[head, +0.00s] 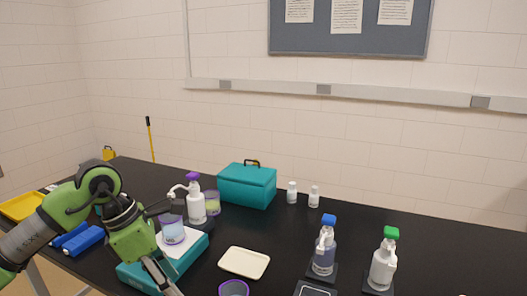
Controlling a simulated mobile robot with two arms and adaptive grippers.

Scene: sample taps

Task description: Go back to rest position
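My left gripper (160,243) comes in from the left, over the table's left part. Its dark upper finger and its lower finger are spread apart, so it looks open. A clear cup with a purple rim (173,232) stands on a teal and white device (190,252) just right of the gripper. I see nothing held; whether a finger touches the cup or device is unclear. My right gripper is not in view.
The black table (290,225) holds a purple-topped bottle (197,207), a teal case (247,186), a cream tray (244,263), another cup (234,288), blue-capped (324,255) and green-capped (383,266) bottles. Blue items (84,240) and a yellow tray (20,207) lie left.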

